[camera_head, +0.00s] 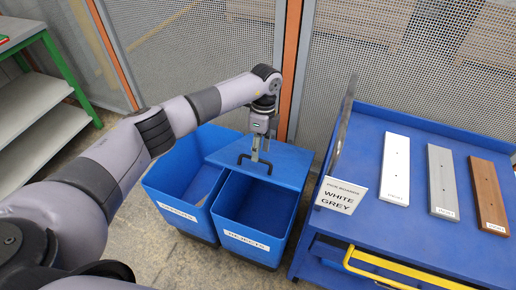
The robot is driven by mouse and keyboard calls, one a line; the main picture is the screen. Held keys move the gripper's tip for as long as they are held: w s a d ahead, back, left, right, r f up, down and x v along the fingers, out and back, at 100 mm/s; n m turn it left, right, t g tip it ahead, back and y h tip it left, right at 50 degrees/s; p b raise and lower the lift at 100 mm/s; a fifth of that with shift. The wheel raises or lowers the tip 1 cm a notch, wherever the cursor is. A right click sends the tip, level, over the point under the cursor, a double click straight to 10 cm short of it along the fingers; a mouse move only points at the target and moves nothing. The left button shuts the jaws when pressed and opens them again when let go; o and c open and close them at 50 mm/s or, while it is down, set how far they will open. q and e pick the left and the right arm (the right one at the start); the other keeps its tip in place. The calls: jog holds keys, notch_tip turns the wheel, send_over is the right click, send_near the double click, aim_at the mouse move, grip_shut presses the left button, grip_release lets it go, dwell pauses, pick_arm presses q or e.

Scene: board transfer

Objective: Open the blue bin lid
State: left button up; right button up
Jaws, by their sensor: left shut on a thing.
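A blue bin (252,229) with a white label reading REJECTS stands on the floor in the middle of the view. Its blue lid (289,163) sits at the back of the bin, and the bin's dark inside shows in front of it. The lid has a dark bar handle (246,158) at its front edge. My left gripper (262,152) points down from above and is shut on this handle. The exact grip is partly hidden by the fingers. My right gripper is not in view.
An open blue bin (178,211) stands just left. At right, a blue cart (367,131) carries a white board (396,168), a grey board (441,180), a brown board (488,194) and a sign (341,195). A mesh fence (200,50) stands close behind the bins.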

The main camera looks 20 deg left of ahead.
pick_arm(q)
jog(key=shift+o, duration=0.4)
jog(key=shift+w+r, duration=0.1)
jog(key=shift+r, duration=0.05)
notch_tip(320, 180, up, 12)
jog(key=w, duration=0.2)
jog(key=shift+f, duration=0.2)
